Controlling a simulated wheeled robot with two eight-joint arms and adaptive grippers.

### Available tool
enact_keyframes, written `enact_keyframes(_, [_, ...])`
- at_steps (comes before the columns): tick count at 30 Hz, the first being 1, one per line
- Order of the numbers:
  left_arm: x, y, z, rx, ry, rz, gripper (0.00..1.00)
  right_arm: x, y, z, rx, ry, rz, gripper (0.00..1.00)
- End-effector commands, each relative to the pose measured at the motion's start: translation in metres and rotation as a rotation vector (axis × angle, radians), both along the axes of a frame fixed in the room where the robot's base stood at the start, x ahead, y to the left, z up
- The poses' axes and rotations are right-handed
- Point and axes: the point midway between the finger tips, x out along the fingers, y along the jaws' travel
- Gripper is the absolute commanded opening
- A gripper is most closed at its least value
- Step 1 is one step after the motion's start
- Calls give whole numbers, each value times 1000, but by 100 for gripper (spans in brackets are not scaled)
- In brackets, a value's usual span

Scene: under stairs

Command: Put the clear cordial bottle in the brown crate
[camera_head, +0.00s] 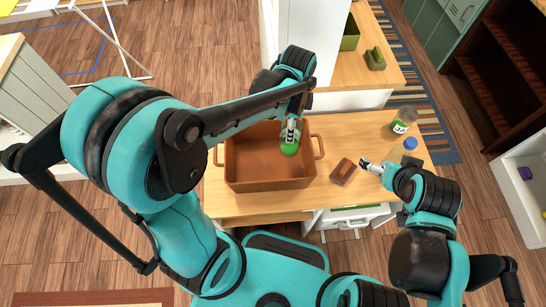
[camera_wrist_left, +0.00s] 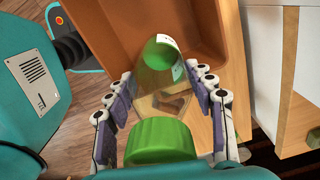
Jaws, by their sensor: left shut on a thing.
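The brown crate (camera_head: 268,186) stands on the wooden table, open at the top, with a handle at each side. My left gripper (camera_head: 290,131) is over the right part of the crate, shut on the clear cordial bottle (camera_head: 289,149). In the left wrist view, the gripper (camera_wrist_left: 160,92) has a finger on each side of the bottle (camera_wrist_left: 158,143), its green cap towards the camera and a green and white label beyond. The crate (camera_wrist_left: 105,25) shows behind it. I cannot tell whether the bottle touches the crate. My right gripper (camera_head: 368,164) is over the table's right part; its opening is unclear.
A brown block (camera_head: 343,171) lies between the crate and my right gripper. A jar with a green and white label (camera_head: 404,119) and a blue-capped bottle (camera_head: 409,145) stand at the table's right. A higher counter (camera_head: 365,75) behind holds green items.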

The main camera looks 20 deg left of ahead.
Motion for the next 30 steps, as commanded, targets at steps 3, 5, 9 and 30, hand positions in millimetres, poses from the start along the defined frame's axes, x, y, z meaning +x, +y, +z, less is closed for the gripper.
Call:
enact_keyframes(3, [0,-1,-27,0,0,-9,2,0,0,-11,0,0,0,100])
enact_keyframes(5, [0,-1,-39,0,0,-8,2,0,0,-16,0,0,0,100])
enact_keyframes(9, [0,0,-56,0,0,-7,2,0,0,-21,0,0,0,100])
enact_keyframes(30, [0,0,-98,0,0,-5,2,0,0,-37,0,0,0,100])
